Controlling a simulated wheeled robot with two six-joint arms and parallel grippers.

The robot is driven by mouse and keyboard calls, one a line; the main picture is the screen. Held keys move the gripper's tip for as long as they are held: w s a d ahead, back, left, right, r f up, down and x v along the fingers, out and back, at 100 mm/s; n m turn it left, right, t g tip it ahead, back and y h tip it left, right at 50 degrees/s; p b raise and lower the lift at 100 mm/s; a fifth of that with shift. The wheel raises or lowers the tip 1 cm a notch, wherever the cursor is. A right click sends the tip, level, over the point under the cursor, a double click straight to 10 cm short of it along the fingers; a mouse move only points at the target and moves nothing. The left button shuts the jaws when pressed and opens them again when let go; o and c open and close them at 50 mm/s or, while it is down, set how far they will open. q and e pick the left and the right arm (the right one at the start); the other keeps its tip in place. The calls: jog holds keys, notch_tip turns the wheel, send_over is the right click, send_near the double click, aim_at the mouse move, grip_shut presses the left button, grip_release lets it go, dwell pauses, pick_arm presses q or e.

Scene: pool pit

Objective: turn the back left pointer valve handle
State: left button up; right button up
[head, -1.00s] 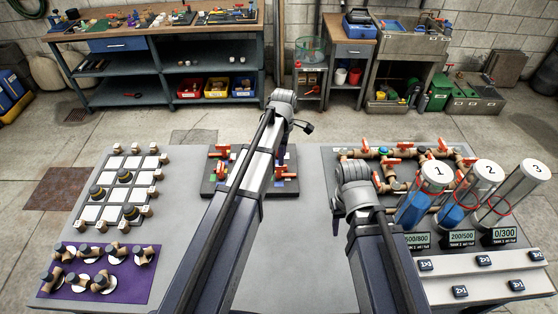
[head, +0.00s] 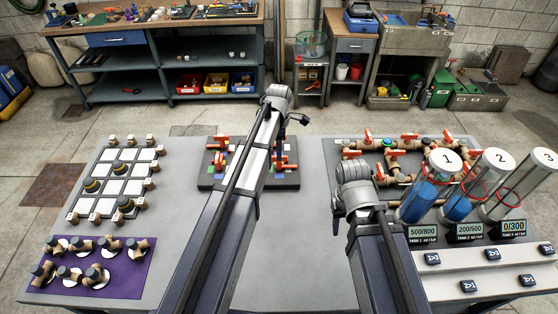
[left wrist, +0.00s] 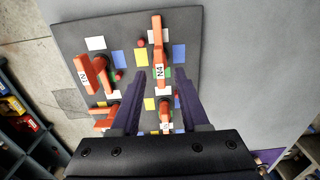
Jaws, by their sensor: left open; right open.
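A dark valve board (head: 206,182) with orange pointer handles lies at the back middle of the table. Its back left handle (head: 221,142) shows left of my left arm in the head view. In the left wrist view the board is turned, and this is probably the low left handle (left wrist: 105,114). My left gripper (left wrist: 161,80) is open over the board and empty. The handle marked N4 (left wrist: 159,45) shows ahead of and between its fingers; another handle (left wrist: 166,113) shows between the fingers. My left arm hides part of the board in the head view. The right gripper is hidden behind its arm.
A pipe assembly (head: 410,143) and numbered tanks (head: 438,180) stand right of the board. A white-tiled grid panel (head: 118,170) and a purple mat (head: 128,277) with knobs lie left. Bare grey table (head: 185,185) separates them from the board.

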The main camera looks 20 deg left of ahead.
pick_arm(q)
jog(key=shift+f+b, duration=0.85)
jog(key=shift+f, duration=0.5)
pick_arm(e)
notch_tip(320, 180, down, 3)
jog(key=shift+r, duration=0.15)
pick_arm(q)
grip_shut()
